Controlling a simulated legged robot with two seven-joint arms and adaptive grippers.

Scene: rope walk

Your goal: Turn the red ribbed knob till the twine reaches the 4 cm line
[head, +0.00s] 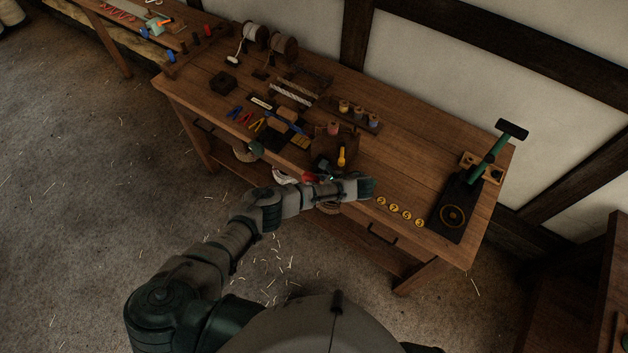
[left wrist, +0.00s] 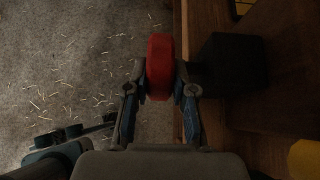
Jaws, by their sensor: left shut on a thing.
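The red ribbed knob (left wrist: 160,66) is between the fingers of my left gripper (left wrist: 160,88) in the left wrist view, and the gripper is shut on it. In the head view the red knob (head: 309,177) shows as a small patch at the bench's front edge, partly covered by my left gripper (head: 318,179). A black block (left wrist: 232,64) is just right of the knob in the left wrist view. I cannot make out the twine or the 4 cm line. My right gripper is not in view.
The wooden bench (head: 420,150) carries spools (head: 284,47), small tools, yellow numbered discs (head: 394,208) and a green-handled hammer (head: 495,150). A yellow-handled piece (head: 341,156) stands close behind my gripper. The straw-strewn floor (head: 100,180) before the bench is open.

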